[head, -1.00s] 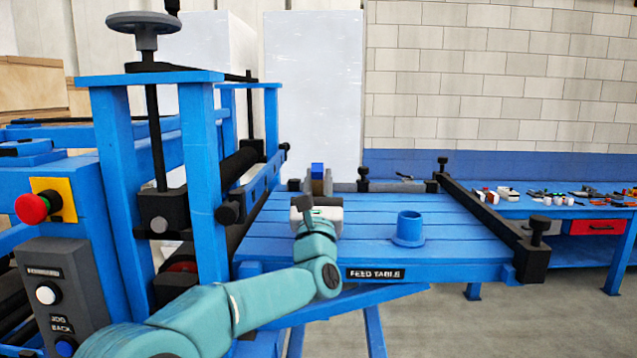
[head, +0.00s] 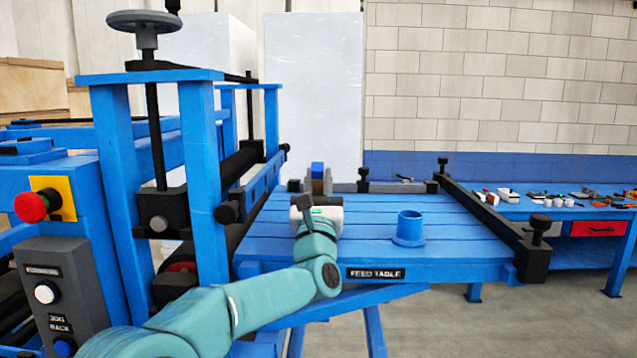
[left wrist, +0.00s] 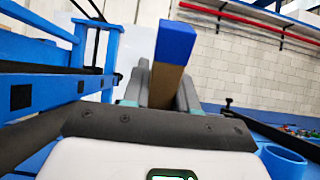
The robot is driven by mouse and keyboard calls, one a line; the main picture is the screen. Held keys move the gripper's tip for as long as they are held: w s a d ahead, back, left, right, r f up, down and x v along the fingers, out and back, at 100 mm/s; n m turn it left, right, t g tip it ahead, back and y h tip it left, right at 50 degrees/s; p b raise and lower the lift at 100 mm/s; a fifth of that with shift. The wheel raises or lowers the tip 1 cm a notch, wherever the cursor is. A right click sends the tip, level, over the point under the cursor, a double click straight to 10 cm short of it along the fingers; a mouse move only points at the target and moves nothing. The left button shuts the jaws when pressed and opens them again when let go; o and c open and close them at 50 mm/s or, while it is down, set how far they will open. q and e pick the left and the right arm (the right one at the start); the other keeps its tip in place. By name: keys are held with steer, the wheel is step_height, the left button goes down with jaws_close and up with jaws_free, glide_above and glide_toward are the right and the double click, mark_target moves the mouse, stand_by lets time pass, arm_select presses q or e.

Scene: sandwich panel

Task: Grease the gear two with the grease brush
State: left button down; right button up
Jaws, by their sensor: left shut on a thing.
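My left gripper (head: 318,187) reaches over the feed table (head: 460,232), pointing away from the head camera. It is shut on the grease brush (head: 317,169), whose blue end sticks up between the fingers. In the left wrist view the brush (left wrist: 172,52) shows a tan body and a blue end, with the grey fingers (left wrist: 163,92) of the left gripper on either side. Its bristles are not clearly seen. I cannot make out gear two in either view. My right gripper is not in view.
A blue open cup with a flange (head: 409,228) stands on the feed table, right of my left gripper. A blue roller frame (head: 205,180) with black rollers rises on the left. A black guide rail (head: 495,213) bounds the table's right. A workbench with tools (head: 550,205) stands behind.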

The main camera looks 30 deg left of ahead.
arm_select(q)
steer(key=shift+w+f+b, duration=0.1)
steer(key=shift+f+b, duration=0.2)
steer(key=shift+b, duration=0.1)
stand_by(0.9)
stand_by(0.4)
steer(key=shift+w+r+p, duration=0.15)
steer(key=shift+r+p, duration=0.2)
steer(key=shift+r, duration=1.05)
steer(key=r, duration=0.2)
steer(key=shift+s+r+p, duration=0.25)
steer(key=shift+r+p, duration=0.05)
steer(key=shift+p, duration=0.1)
steer(key=shift+w+r+p, duration=0.15)
steer(key=shift+r+p, duration=0.2)
steer(key=shift+r, duration=0.7)
steer(key=shift+f, duration=0.1)
